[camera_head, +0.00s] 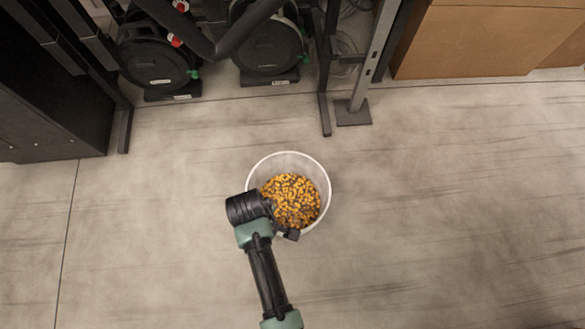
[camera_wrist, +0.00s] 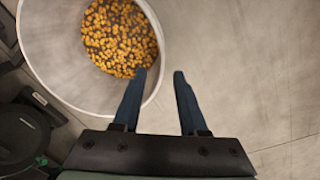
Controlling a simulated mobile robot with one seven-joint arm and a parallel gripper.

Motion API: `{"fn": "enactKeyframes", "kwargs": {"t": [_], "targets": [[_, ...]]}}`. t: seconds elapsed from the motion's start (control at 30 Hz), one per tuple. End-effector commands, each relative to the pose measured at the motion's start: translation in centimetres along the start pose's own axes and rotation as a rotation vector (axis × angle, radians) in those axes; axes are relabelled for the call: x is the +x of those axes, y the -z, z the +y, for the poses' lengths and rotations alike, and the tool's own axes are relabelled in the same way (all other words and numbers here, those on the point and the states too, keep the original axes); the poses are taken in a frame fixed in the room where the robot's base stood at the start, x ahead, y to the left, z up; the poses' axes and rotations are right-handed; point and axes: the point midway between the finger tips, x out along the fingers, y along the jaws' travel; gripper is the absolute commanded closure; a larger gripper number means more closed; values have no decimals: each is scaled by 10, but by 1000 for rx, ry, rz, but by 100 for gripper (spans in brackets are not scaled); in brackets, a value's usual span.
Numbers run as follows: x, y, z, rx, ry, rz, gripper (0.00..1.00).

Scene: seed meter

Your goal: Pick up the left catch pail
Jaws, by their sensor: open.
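One white round pail (camera_head: 289,160) stands upright on the floor, partly filled with orange-yellow kernels (camera_head: 291,192). It is the only pail in view; its near left side is hidden by my arm in the head view. In the wrist view the pail (camera_wrist: 62,52) fills the upper left, its kernels on the inner right side. My gripper (camera_wrist: 160,73) is open and empty at the pail's rim. Its left finger overlaps the pail's edge and its right finger lies outside over the floor. I cannot tell how far the tips are above or below the rim.
Two dark round meter units (camera_head: 157,62) (camera_head: 269,45) sit under a black frame at the back. A metal post with a foot plate (camera_head: 354,112) stands behind the pail. A black cabinet (camera_head: 50,120) is at left, cardboard boxes (camera_head: 480,42) at back right. Floor right of the pail is clear.

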Motion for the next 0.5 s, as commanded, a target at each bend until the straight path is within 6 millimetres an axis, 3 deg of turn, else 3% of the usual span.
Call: {"fn": "enactKeyframes", "kwargs": {"t": [0.23, 0.5], "targets": [[49, 1, 0, 0, -1, 2, 58], [69, 2, 1, 1, -2, 3, 58]]}}
